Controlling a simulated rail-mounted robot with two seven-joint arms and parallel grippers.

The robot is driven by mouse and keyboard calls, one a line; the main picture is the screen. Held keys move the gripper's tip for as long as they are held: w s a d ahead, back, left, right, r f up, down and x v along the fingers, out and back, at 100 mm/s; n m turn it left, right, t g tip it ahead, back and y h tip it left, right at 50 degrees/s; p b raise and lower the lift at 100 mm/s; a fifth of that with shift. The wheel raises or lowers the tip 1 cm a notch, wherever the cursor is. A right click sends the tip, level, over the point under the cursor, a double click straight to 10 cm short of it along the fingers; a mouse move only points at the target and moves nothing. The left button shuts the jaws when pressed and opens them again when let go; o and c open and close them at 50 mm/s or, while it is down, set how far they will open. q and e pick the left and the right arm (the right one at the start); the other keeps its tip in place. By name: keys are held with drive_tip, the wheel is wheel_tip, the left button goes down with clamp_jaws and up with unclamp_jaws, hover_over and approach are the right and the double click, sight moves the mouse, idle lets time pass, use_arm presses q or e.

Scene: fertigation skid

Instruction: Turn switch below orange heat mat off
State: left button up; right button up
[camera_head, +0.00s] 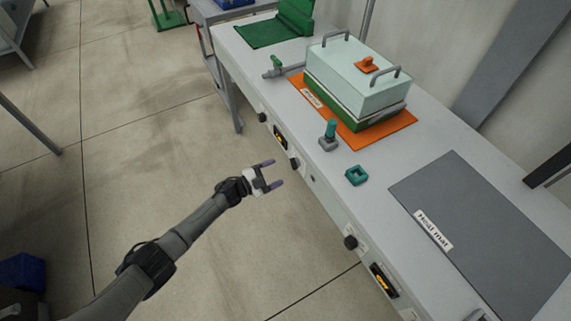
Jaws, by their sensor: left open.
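The orange heat mat (404,120) lies on the long grey bench (262,68), under a green and white lidded box. On the bench front below it are a round black knob (262,117), a small panel with an orange-lit display (280,138), and a second dark knob (294,163). I cannot tell which knob is the switch, nor its setting. My left gripper (275,174) is open and empty, its two purplish fingers pointing at the bench front, close to the second knob in the picture. Contact is not visible. My right gripper is not in view.
The lidded box (362,75) has an orange knob on top. A teal-topped fitting (329,135) and a teal square piece (356,175) stand nearby. A grey heat mat (490,220) lies right, with another knob (350,242) and display (384,280) below.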

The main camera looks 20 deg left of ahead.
use_arm(q)
drive_tip(key=p+v, duration=0.1)
drive_tip(key=v, duration=0.6)
idle(0.4)
